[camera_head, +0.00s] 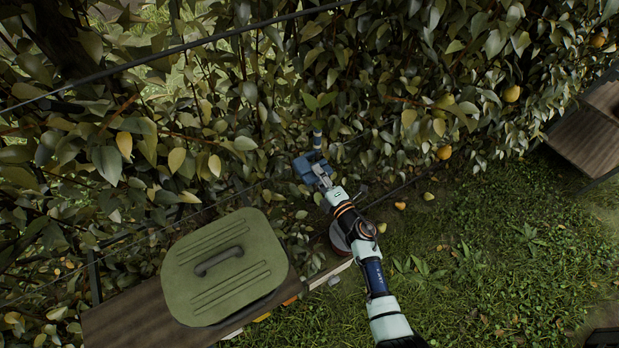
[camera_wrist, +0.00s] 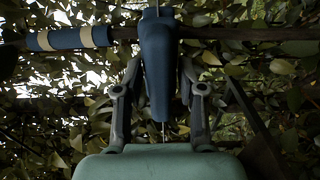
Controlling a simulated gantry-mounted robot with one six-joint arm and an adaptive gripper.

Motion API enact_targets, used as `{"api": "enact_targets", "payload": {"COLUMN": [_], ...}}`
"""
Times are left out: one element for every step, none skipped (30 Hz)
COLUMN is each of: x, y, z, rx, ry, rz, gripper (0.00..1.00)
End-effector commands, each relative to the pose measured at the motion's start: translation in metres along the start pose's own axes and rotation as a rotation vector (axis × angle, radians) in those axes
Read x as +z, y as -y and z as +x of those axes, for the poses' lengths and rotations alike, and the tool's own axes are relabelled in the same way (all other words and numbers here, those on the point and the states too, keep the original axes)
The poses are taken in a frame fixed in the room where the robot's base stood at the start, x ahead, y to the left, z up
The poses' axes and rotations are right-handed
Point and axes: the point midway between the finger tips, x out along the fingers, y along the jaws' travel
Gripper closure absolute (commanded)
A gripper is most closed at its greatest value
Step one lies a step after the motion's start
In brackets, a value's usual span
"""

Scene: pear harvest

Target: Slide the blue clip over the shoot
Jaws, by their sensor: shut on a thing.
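The blue clip (camera_wrist: 157,62) is held between the two grey fingers of my gripper (camera_wrist: 161,75) in the wrist view, its long body pointing up in the picture. The brown shoot (camera_wrist: 240,32) runs level across the upper part of that view. The clip's upper part overlaps the shoot; I cannot tell whether it is around it or only in front of it. In the head view my gripper (camera_head: 318,174) is at the foliage's edge, with the blue clip (camera_head: 304,168) at its tip. The jaws partly hide the clip.
Blue and cream bands (camera_wrist: 70,38) wrap the shoot left of the clip. A thin wire (camera_wrist: 164,132) passes behind the clip. Dense leaves surround it. A green lidded box (camera_head: 225,265) stands on a wooden bench (camera_head: 135,318) at lower left. Open grass (camera_head: 480,265) lies at right.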

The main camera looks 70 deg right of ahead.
Motion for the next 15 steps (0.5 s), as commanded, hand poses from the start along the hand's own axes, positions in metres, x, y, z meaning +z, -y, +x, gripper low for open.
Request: {"api": "enact_targets", "payload": {"x": [0.0020, 0.0019, 0.0020, 0.0020, 0.0021, 0.0022, 0.0022, 0.0022, 0.0020, 0.0019, 0.0018, 0.0016, 0.0015, 0.0013, 0.0012], "y": [0.0008, 0.0008, 0.0009, 0.0009, 0.0009, 0.0009, 0.0009, 0.0009, 0.0008, 0.0008, 0.0007, 0.0007, 0.0006, 0.0006, 0.0005], "z": [-0.0002, -0.0002, -0.0002, -0.0002, -0.0002, -0.0002, -0.0002, -0.0002, -0.0002, -0.0002, -0.0002, -0.0001, -0.0001, -0.0001, -0.0001], "rx": [-0.001, -0.001, -0.001, -0.001, -0.001, -0.001, -0.001, -0.001, -0.001, -0.001, -0.001, -0.001, -0.001, -0.001, -0.001], "ry": [0.005, 0.005, 0.006, 0.006, 0.006, 0.007, 0.007, 0.007, 0.007, 0.006, 0.006, 0.006, 0.005, 0.005, 0.005], "rz": [0.002, 0.002, 0.002, 0.002, 0.002, 0.002, 0.002, 0.003, 0.003, 0.002, 0.002, 0.002, 0.002, 0.002, 0.002], "gripper": [1.00, 1.00, 1.00, 1.00, 1.00, 1.00, 0.56, 0.52, 0.52, 0.52, 0.52, 0.52, 0.52, 0.52, 0.52]}}
